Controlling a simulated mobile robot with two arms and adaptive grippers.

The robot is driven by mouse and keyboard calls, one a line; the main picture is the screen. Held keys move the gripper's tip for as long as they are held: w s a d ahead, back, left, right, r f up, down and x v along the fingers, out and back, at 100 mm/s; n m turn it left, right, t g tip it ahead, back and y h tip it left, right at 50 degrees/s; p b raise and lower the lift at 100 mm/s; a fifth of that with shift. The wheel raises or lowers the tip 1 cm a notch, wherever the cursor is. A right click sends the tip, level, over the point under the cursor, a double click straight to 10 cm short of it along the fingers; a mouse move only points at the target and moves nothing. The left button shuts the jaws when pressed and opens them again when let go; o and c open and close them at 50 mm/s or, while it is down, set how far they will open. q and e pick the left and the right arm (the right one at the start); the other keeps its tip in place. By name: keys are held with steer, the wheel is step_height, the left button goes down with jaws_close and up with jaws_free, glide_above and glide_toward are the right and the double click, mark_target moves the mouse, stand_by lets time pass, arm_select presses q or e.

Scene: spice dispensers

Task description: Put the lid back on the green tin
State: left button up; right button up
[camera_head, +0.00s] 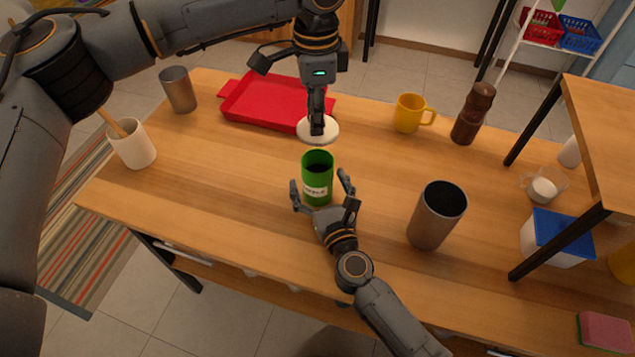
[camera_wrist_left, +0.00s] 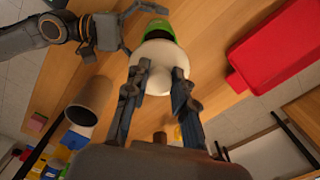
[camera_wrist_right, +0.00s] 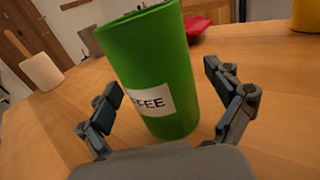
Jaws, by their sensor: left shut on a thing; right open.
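The green tin (camera_head: 318,181) stands upright and open on the wooden table. It has a white label, part of which reads "FEE" in the right wrist view (camera_wrist_right: 155,75). A round white lid (camera_head: 325,131) is held by my left gripper (camera_head: 317,122), beyond the tin in the head view. In the left wrist view the lid (camera_wrist_left: 158,56) is between the fingers and hides part of the tin (camera_wrist_left: 158,28). My right gripper (camera_head: 322,190) is open, with its fingers on either side of the tin and visible gaps between them and it.
A red tray (camera_head: 262,103) lies behind left of the tin. A tall metal cup (camera_head: 435,215) stands to its right. A yellow mug (camera_head: 408,113) and brown pepper mill (camera_head: 473,113) stand behind right. A white crock (camera_head: 132,146) and grey tumbler (camera_head: 178,90) are at left.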

steer(key=c, duration=1.8)
arm_select(q)
steer(key=shift+f, duration=2.5)
steer(key=shift+f, duration=0.85)
steer(key=shift+f, duration=0.6)
steer(key=o, duration=1.1)
